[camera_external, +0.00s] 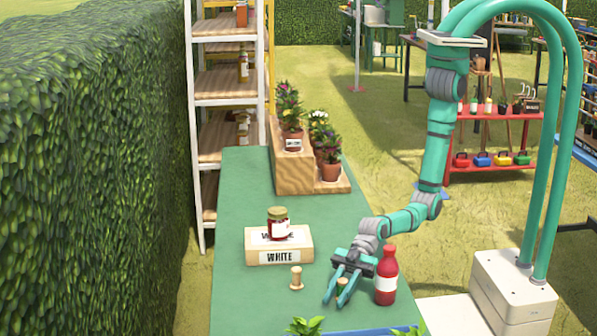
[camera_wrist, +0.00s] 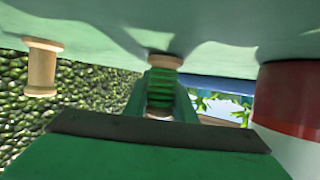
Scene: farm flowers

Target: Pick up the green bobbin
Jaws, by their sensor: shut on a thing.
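My gripper (camera_external: 337,299) is low over the front of the green table and is shut on a bobbin. The bobbin's pale wooden end (camera_external: 342,282) shows between the fingers. In the wrist view, the held bobbin's wooden flange (camera_wrist: 165,61) shows above a ridged green part; I cannot tell how much of that green is thread and how much is finger. A second bobbin (camera_external: 296,278), pale wood and beige, stands upright on the table to the left of my gripper. It also shows at the left of the wrist view (camera_wrist: 41,68).
A red bottle (camera_external: 387,262) with a white label stands close to the right of my gripper. A box labelled WHITE (camera_external: 264,255) with a jar (camera_external: 278,226) on it is behind left. A stepped wooden stand (camera_external: 292,173) holds potted plants. Leaves edge the table's front.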

